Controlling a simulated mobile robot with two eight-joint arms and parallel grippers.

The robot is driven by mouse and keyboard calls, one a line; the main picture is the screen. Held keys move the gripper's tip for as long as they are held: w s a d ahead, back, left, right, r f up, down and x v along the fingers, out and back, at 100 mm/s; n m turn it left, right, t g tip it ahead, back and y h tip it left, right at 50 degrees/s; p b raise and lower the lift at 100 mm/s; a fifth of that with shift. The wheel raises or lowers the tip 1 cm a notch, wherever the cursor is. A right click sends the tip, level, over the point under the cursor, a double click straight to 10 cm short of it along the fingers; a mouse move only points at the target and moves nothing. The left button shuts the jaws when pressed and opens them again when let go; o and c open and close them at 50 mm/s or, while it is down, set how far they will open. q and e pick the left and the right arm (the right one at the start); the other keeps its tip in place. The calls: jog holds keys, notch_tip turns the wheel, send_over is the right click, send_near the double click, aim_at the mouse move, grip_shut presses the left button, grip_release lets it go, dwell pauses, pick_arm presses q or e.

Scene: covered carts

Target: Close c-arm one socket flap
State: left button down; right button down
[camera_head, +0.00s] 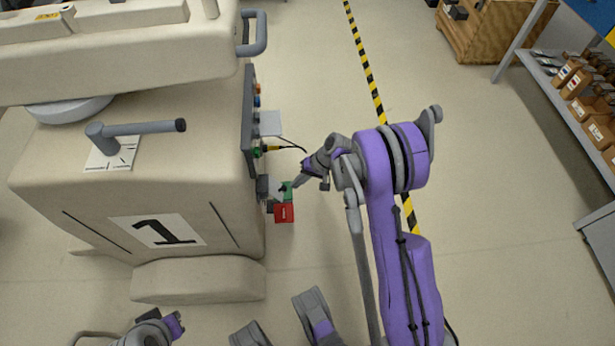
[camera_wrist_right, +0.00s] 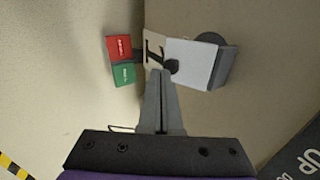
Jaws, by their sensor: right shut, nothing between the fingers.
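The c-arm cart marked 1 (camera_head: 165,232) stands at left in the head view, with a dark socket panel (camera_head: 249,120) on its right side. Low on that side is a grey socket housing (camera_head: 262,187). In the right wrist view a pale flat plate (camera_wrist_right: 190,62), apparently the flap, stands beside a grey block. A red label (camera_head: 284,213) and a green label (camera_head: 286,192) sit by the housing. My right gripper (camera_head: 298,182) is shut and empty; its tips (camera_wrist_right: 160,74) are close to the plate's left edge, contact unclear. My left gripper (camera_head: 172,325) shows only partly at the bottom.
A yellow plug (camera_head: 270,148) with a black cable sits on the panel above the housing. A pale plate (camera_head: 270,123) juts out higher up. A grey handle (camera_head: 253,35) sticks out at the top. Floor right of the cart is open, with shelves (camera_head: 575,110) farther right.

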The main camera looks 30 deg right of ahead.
aim_at(279, 187)
jog(key=shift+w+a+f, duration=0.4)
jog(key=shift+w+a, duration=0.05)
jog(key=shift+a, duration=0.3)
jog(key=shift+a+f+b, duration=0.1)
jog(key=shift+f+b, duration=0.45)
jog(key=shift+b, duration=0.1)
jog(key=shift+b+x, duration=1.4)
jog(key=shift+x, duration=0.2)
jog(key=shift+s+f, duration=0.1)
